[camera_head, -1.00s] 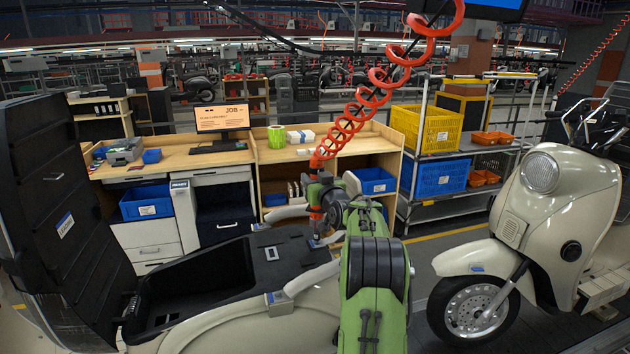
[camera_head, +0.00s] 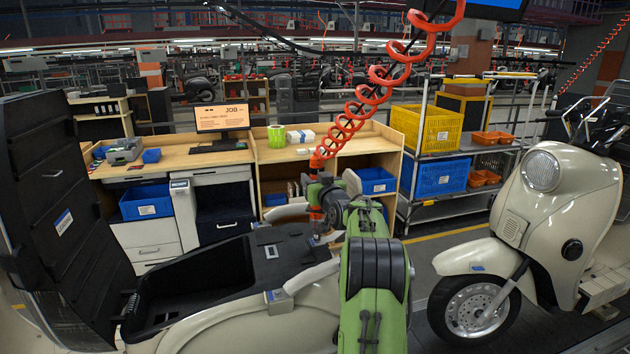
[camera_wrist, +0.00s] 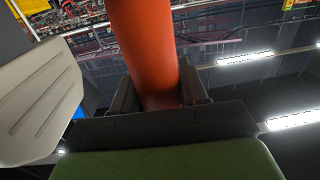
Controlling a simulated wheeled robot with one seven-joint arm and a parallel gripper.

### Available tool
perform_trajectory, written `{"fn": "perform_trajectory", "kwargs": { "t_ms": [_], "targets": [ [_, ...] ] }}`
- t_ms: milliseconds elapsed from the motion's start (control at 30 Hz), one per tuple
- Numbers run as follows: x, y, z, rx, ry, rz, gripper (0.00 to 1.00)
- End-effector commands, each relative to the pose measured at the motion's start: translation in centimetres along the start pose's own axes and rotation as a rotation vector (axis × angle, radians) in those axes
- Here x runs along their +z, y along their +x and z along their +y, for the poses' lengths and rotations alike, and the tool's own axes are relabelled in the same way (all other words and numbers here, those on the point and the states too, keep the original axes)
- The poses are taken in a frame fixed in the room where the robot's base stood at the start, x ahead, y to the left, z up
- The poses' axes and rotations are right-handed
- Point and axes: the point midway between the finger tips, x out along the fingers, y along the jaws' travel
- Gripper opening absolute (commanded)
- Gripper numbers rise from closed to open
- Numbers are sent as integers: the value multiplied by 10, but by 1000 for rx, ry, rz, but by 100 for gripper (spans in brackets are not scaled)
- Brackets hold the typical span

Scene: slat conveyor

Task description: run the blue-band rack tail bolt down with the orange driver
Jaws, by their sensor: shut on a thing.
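The orange driver (camera_head: 316,212) hangs upright below the red coiled hose, its lower end over the rear of the near cream scooter (camera_head: 230,325). My gripper (camera_head: 323,192) is shut around the driver, partly hidden behind my green arm. In the wrist view the driver's orange body (camera_wrist: 145,45) stands between my dark fingers. Two pale rack arms (camera_head: 305,281) reach out on the near and far sides of the scooter's black deck. A grey block (camera_head: 278,301) with a small bluish mark sits at the near arm's end. The tail bolt and its blue band cannot be made out.
The raised black seat (camera_head: 55,190) and open storage well (camera_head: 195,290) are at left. The red coiled hose (camera_head: 375,95) rises to the upper right. A second scooter (camera_head: 540,215) stands at right. A workbench (camera_head: 270,152) and bin shelves (camera_head: 455,155) are behind.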

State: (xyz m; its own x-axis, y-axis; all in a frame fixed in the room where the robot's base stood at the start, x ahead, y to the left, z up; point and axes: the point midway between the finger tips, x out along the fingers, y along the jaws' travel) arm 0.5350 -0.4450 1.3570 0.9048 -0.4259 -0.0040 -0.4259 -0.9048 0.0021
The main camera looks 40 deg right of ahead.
Motion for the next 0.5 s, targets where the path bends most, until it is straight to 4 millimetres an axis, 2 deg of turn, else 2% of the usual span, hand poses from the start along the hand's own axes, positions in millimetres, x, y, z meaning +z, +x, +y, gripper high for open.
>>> {"fn": "perform_trajectory", "kwargs": {
  "t_ms": [500],
  "targets": [
    [6, 0, 0, 0, 0, -2, 0]
  ]
}}
